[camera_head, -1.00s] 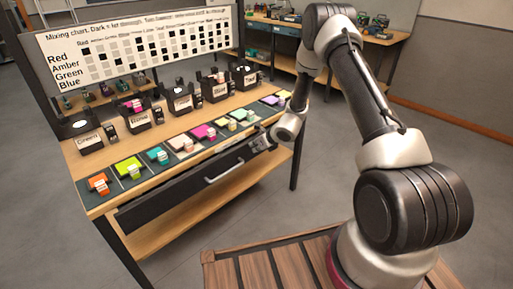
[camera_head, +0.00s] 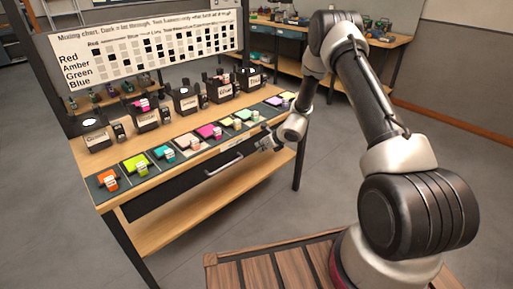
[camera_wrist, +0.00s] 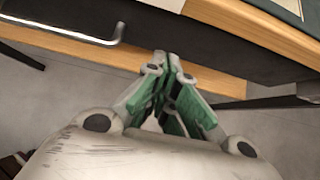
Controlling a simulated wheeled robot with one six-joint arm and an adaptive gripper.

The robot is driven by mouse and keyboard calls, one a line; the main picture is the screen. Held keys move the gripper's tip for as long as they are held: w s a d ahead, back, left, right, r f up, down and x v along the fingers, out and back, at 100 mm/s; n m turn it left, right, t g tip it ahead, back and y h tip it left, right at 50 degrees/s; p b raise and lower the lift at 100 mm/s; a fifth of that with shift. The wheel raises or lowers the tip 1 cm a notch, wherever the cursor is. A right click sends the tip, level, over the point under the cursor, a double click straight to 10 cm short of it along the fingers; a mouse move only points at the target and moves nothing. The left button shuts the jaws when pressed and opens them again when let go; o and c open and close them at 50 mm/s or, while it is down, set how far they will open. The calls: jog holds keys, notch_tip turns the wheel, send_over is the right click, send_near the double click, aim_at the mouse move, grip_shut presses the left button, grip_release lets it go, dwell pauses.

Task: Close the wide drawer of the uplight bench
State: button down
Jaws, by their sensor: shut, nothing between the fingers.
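The uplight bench (camera_head: 160,178) stands at the left with a wooden top. Its wide drawer (camera_head: 180,191) has a dark front with a silver bar handle (camera_head: 223,165). The front lies close beneath the top's front edge; I cannot tell if a small gap remains. In the wrist view the dark drawer front (camera_wrist: 205,50) spans the top, with the handle (camera_wrist: 75,36) at upper left. My gripper (camera_head: 266,146) is at the drawer's right end, right of the handle. Its fingers are shut and empty, fingertips (camera_wrist: 166,62) at or very near the front; contact is unclear.
Coloured gel swatches (camera_head: 165,153) line the bench's front edge, with black labelled lamp boxes (camera_head: 187,99) behind. A mixing chart (camera_head: 150,48) stands at the back. A lower wooden shelf (camera_head: 200,205) runs under the drawer. Grey floor is open in front.

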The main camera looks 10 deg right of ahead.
jog(key=v, duration=1)
jog(key=s+a+n+g+y, duration=0.2)
jog(key=s+n+g, duration=0.1)
jog(key=s+n, duration=0.5)
jog(key=s+r+n+g+y, duration=0.1)
jog(key=s+r+n+g, duration=0.2)
jog(key=s+r+n, duration=0.75)
jog(key=s+d+r+n+t+h, duration=0.1)
jog(key=s+d+r+n+h, duration=0.2)
jog(key=s+r, duration=0.8)
jog(key=s+d+r+n+t+h, duration=0.1)
jog(key=s+d+r+n+h, duration=0.3)
jog(key=s+d+r+n, duration=0.4)
jog(key=s+r, duration=0.3)
jog(key=r, duration=0.2)
jog(key=shift+s+d+t+h, duration=0.3)
jog(key=shift+d, duration=0.1)
